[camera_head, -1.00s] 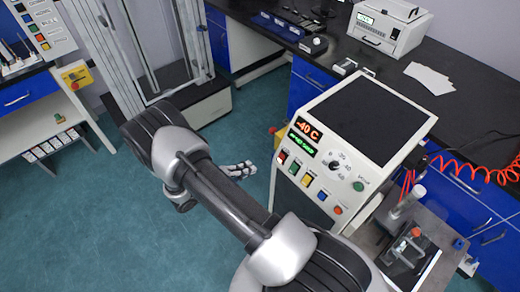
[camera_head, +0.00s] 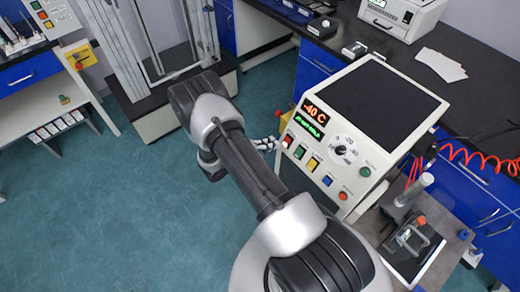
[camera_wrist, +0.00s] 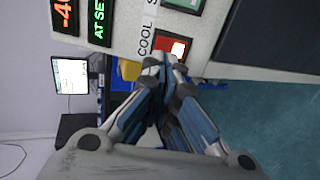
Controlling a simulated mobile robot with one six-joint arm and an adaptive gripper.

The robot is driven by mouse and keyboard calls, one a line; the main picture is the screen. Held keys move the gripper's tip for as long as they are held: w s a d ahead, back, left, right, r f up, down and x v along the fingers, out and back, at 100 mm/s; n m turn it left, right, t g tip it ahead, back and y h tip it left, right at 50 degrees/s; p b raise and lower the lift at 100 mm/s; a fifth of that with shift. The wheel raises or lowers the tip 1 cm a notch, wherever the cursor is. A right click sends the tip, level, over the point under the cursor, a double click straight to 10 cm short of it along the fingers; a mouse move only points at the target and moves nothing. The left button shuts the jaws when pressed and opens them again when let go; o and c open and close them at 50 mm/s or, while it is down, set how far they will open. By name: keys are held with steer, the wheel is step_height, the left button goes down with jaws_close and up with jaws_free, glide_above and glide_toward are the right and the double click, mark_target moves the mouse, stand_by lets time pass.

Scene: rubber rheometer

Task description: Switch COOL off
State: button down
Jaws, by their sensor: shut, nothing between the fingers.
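The COOL switch (camera_wrist: 172,47) is a red rocker on the white machine's front panel, with a bright patch at one end; the COOL label (camera_wrist: 146,38) is beside it. In the head view the red switch (camera_head: 287,140) is the leftmost of a row of coloured switches. My gripper (camera_head: 275,143) is shut and empty, just left of that switch. In the wrist view my fingertips (camera_wrist: 162,63) meet right beside the switch's edge; I cannot tell whether they touch it.
The panel display (camera_head: 315,109) reads -40 C above green text. Green (camera_head: 299,152), yellow (camera_head: 313,164) and blue (camera_head: 327,180) switches, a dial (camera_head: 341,151) and round buttons share the panel. A clamp fixture (camera_head: 412,237) stands to the right. Floor left of the machine is clear.

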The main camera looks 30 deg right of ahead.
mark_target(285, 138)
steer(key=b+x, duration=0.1)
steer(key=x, duration=0.3)
steer(key=shift+d+f, duration=0.1)
steer(key=shift+d, duration=0.15)
steer(key=shift+d+r+y+p, duration=0.25)
steer(key=shift+d+y+p, duration=0.2)
steer(key=shift+d+y, duration=0.05)
steer(key=shift+a+f, duration=0.1)
steer(key=shift+f, duration=0.15)
steer(key=shift+r, duration=0.1)
steer(key=shift+r, duration=0.75)
steer(key=shift+w, duration=0.1)
